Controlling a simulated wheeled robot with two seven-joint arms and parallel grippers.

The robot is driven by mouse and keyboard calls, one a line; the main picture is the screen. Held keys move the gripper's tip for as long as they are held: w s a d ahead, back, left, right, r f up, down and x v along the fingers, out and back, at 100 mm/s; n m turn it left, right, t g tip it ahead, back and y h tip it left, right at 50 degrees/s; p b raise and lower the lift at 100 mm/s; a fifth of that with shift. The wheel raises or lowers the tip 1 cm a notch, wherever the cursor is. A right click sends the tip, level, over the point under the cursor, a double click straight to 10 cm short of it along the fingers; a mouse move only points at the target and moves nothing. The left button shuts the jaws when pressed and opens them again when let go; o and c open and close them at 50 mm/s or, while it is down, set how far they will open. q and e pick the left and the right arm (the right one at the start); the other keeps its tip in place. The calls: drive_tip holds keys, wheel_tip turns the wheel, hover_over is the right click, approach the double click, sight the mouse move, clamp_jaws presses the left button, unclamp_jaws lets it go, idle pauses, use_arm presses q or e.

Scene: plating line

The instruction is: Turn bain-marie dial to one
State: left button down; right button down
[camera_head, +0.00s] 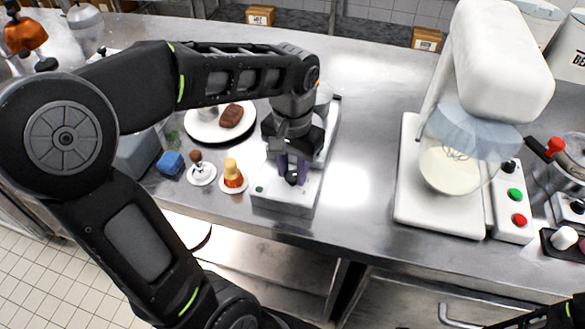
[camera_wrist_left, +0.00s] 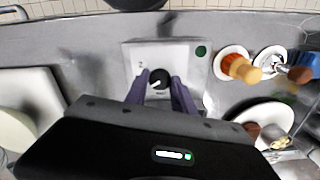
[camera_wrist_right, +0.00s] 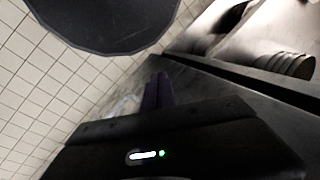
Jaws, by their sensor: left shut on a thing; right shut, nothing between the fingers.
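The bain-marie (camera_head: 282,199) is a pale metal box on the counter, partly hidden under my left arm. Its black dial (camera_wrist_left: 159,79) with a white pointer mark sits on the panel (camera_wrist_left: 182,49), between the fingers in the left wrist view. A "2" mark shows on the panel left of the dial, and a green spot shows at its right corner. My left gripper (camera_head: 292,172) points down and is shut on the dial, with a purple finger on each side. My right gripper (camera_wrist_right: 158,90) is shut and empty, low over the floor beside the counter.
A white stand mixer (camera_head: 440,170) stands to the right. Bare counter lies between.

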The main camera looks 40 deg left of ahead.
sight(293, 175)
idle(0.3)
use_arm(q)
drive_tip(key=c, duration=1.1)
unclamp_jaws()
drive_tip(key=shift+o, duration=0.2)
drive_tip(key=shift+r, duration=0.1)
wheel_tip(293, 175, up, 8)
drive_tip(key=shift+f, duration=0.15)
